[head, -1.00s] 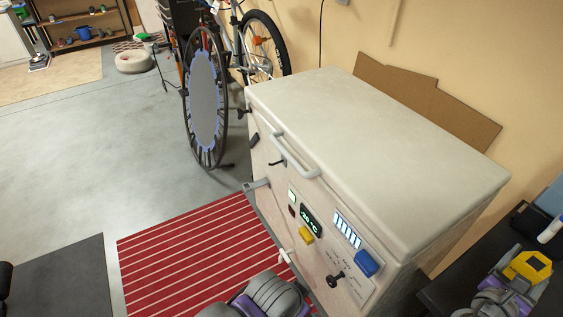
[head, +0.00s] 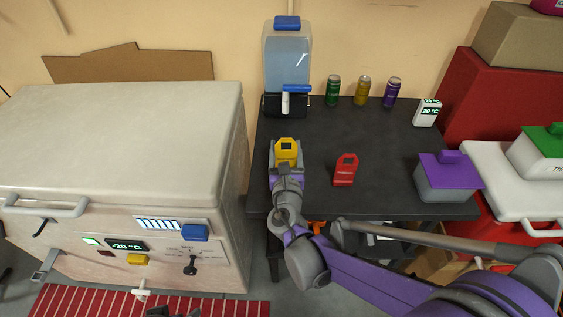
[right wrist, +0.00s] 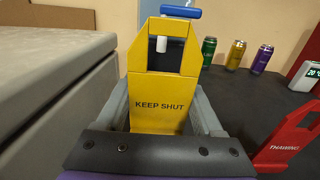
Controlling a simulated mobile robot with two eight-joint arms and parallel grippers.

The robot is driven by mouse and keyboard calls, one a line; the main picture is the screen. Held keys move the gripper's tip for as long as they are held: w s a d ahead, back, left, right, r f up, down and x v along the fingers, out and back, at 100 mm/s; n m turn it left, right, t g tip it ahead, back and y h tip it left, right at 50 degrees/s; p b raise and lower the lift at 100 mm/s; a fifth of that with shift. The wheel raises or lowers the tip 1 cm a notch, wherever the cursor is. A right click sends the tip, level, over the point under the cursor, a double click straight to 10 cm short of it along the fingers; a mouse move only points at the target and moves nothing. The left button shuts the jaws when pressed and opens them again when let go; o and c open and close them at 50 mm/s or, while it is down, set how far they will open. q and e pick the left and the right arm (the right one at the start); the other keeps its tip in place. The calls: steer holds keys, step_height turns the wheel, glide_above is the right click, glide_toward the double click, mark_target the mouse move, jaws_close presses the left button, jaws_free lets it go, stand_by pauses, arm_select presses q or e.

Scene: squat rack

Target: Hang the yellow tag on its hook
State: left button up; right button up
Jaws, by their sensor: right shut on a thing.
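The yellow tag (head: 287,148) stands upright in my right gripper (head: 286,166), above the left part of the dark table. In the right wrist view the tag (right wrist: 163,88) reads "KEEP SHUT" and has a large opening near its top. The gripper's fingers (right wrist: 160,120) are closed on both sides of it. The white chest freezer (head: 120,140) is to the left. A small dark hook-like part (head: 42,227) is on its front, and a white peg (head: 140,294) sticks out lower down. I cannot tell which is the tag's hook. A dark piece at the bottom edge may be my left gripper (head: 175,312).
A red tag (head: 345,170) reading "THAWING" in the wrist view stands on the dark table (head: 390,185). A water dispenser (head: 286,65), several cans (head: 363,90) and a purple-lidded box (head: 448,178) are also there. The freezer has a handle (head: 45,206) and a black knob (head: 191,265).

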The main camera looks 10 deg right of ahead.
steer(key=shift+f+b, duration=0.65)
steer(key=shift+f, duration=1.6)
steer(key=shift+f, duration=0.1)
steer(key=shift+f, duration=0.15)
steer(key=o, duration=1.3)
steer(key=v, duration=1.1)
steer(key=shift+p, duration=0.35)
